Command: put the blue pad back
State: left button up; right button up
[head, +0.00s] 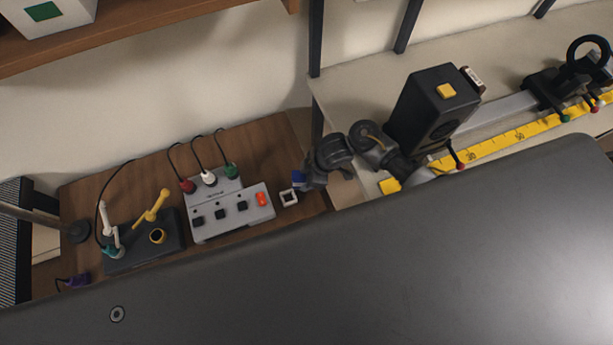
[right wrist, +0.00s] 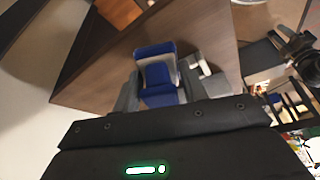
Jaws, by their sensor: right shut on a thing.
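The blue pad (head: 298,177) is at the tip of my right gripper (head: 305,180), above the right end of the brown wooden table (head: 268,147). In the right wrist view, the blue pad (right wrist: 155,50) is clamped between the two grey fingers of the right gripper (right wrist: 158,88), with a pale grey part showing between its blue areas. A small white square frame (head: 289,197) lies on the table just below the gripper in the head view. It also shows partly, beside the right finger, in the right wrist view (right wrist: 205,66). My left gripper is not in view.
A grey button box (head: 235,215) with several cabled plugs stands left of the gripper. A dark base (head: 160,246) with white and yellow sticks is farther left. A black box (head: 434,105) and a yellow scale (head: 497,145) are on the bench at right.

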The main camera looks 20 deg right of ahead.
jog(key=o, duration=0.9)
jog(key=shift+f, duration=0.1)
jog(key=shift+o, duration=0.2)
jog(key=shift+r+p, duration=0.3)
jog(key=shift+r, duration=0.15)
jog(key=p+v, duration=0.2)
jog(key=v, duration=0.5)
jog(key=shift+s+d, duration=0.1)
